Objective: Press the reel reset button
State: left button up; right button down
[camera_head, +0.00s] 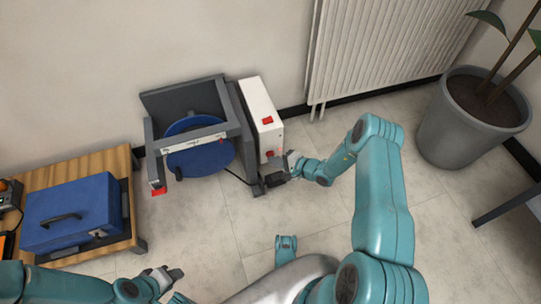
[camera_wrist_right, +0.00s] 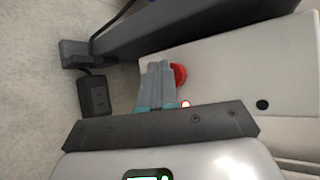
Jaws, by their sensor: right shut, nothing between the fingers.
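A grey-framed machine with a blue reel (camera_head: 200,150) stands on the floor by the wall. A white box (camera_head: 258,104) is on its right side, with a red switch (camera_head: 267,120) on top. A round red button (camera_wrist_right: 180,74) is on the box's face in the right wrist view; a small red patch shows low on the box in the head view. My right gripper (camera_head: 270,170) is at the box's lower front. Its shut fingers (camera_wrist_right: 158,72) are beside the button and partly cover it; contact is unclear. My left gripper (camera_head: 168,275) is low at left, away from the machine.
A blue case (camera_head: 70,212) sits on a wooden table (camera_head: 122,165) at left. A radiator (camera_head: 375,45) is on the wall, and a potted plant (camera_head: 470,120) stands at right. A black adapter (camera_wrist_right: 94,95) and cable lie near the machine's base. Floor in front is clear.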

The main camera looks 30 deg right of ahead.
jog(key=shift+w+d, duration=0.1)
jog(key=shift+w, duration=0.2)
jog(key=shift+s, duration=0.1)
dwell(0.4)
jog(key=shift+s+a+p, duration=0.2)
jog(key=shift+s+p, duration=0.3)
jog(key=shift+s, duration=0.25)
jog(key=s+p, duration=0.1)
jog(key=s, duration=0.1)
jog(key=s+a+p, duration=0.1)
jog(key=s+p, duration=0.1)
jog(key=s, duration=0.1)
jog(key=shift+a, duration=0.1)
dwell(0.7)
